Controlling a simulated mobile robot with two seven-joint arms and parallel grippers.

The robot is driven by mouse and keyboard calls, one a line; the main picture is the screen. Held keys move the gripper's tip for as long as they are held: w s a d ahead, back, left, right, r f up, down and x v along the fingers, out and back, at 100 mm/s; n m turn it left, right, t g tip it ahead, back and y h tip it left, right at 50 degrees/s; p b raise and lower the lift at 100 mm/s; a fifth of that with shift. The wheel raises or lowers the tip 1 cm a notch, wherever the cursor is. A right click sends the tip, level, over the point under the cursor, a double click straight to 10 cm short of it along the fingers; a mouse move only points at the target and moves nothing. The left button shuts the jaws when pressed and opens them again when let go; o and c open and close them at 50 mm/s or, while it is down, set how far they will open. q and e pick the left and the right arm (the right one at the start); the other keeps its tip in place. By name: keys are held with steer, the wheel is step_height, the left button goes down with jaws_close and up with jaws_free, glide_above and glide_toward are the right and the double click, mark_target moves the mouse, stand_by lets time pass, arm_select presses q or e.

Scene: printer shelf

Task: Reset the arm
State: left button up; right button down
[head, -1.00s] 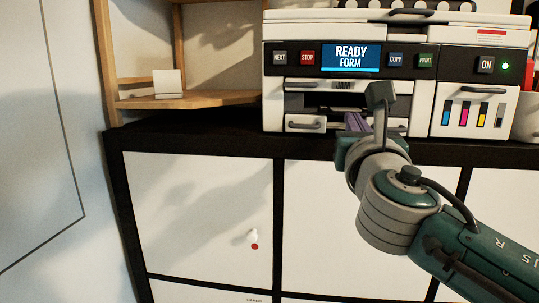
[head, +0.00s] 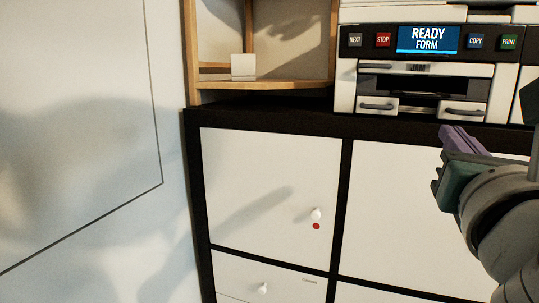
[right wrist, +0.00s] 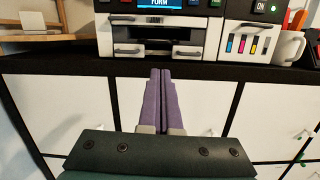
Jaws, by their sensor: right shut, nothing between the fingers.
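My right gripper (head: 462,140) is at the right edge of the head view, in front of the cabinet and just below the printer. In the right wrist view its purple fingers (right wrist: 160,98) are pressed together with nothing between them, pointing toward the printer. The printer (head: 430,72) stands on the dark cabinet top, and its screen (head: 428,39) reads "READY FORM". The fingers look apart from the printer and cabinet. My left gripper is not in view.
The black-framed cabinet (head: 346,190) has white doors with knobs; one knob has a red dot below it. A wooden shelf (head: 280,86) holding a small white card (head: 243,66) stands left of the printer. A white mug (right wrist: 289,47) is right of it. A pale wall lies at left.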

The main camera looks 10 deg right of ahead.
steer(key=s+a+f+m+g+y, duration=0.2)
steer(key=s+f+m+g+y, duration=0.3)
steer(key=s+f+m, duration=0.45)
steer(key=s+a+f+m+g+y, duration=0.25)
steer(key=s+f+m+g, duration=0.4)
steer(key=f+m, duration=0.5)
steer(key=s+a+m+g+y, duration=0.2)
steer(key=s+a+m+y, duration=0.1)
steer(key=s+a+m, duration=0.3)
step_height(320, 180, up, 15)
steer(key=d+p, duration=0.1)
steer(key=p, duration=1.4)
steer(key=shift+d+h, duration=0.1)
steer(key=shift+h, duration=0.15)
